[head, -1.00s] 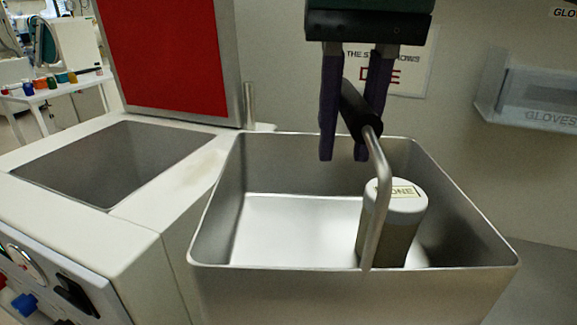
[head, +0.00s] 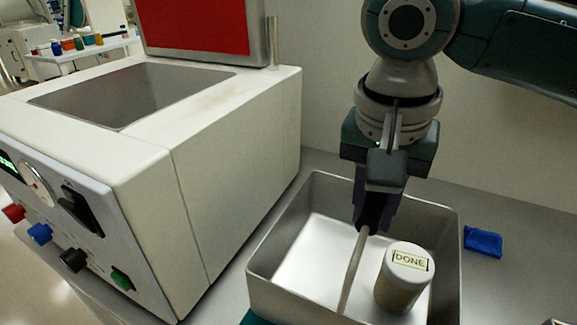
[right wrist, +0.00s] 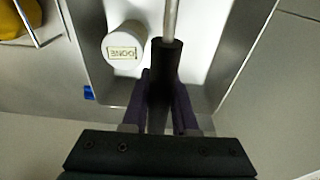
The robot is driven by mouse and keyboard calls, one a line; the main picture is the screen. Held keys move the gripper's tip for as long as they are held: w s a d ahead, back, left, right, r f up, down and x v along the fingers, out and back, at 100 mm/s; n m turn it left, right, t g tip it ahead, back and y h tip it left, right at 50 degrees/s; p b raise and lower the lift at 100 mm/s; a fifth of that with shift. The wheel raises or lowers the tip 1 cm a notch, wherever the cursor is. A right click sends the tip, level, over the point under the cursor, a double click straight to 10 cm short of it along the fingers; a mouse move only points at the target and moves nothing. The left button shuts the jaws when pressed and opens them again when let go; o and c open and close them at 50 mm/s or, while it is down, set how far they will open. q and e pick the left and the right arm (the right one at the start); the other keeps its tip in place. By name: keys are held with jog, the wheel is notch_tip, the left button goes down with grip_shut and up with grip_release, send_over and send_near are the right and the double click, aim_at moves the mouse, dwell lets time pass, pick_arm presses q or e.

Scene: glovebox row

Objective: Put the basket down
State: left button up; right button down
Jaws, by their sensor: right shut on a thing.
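A grey metal basket (head: 290,228) sits low at the bench beside the white machine, and it also fills the right wrist view (right wrist: 232,55). I cannot tell whether its bottom touches the bench. My right gripper (head: 374,215) points down and is shut on the dark grip of the basket's bar handle (head: 354,270); the right wrist view shows the fingers (right wrist: 162,95) on either side of that grip. A white-lidded container (head: 403,278) labelled DONE stands upright inside the basket. My left gripper is not in view.
A white machine (head: 225,150) with an open grey well, raised red panel and coloured knobs stands left of the basket. A blue item (head: 483,241) lies on the grey bench (head: 510,220) to the right. Something yellow (right wrist: 20,18) shows in the right wrist view.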

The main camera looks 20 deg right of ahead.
notch_tip(320, 180, down, 6)
jog(key=shift+r+b, duration=0.2)
jog(key=shift+b, duration=0.4)
jog(key=c, duration=0.7)
grip_release()
jog(key=r+p, duration=0.1)
jog(key=r, duration=0.3)
jog(key=a+r+p, duration=0.1)
jog(key=r, duration=0.3)
jog(key=s+r+p, duration=0.1)
jog(key=r, duration=0.3)
jog(key=shift+a, duration=0.25)
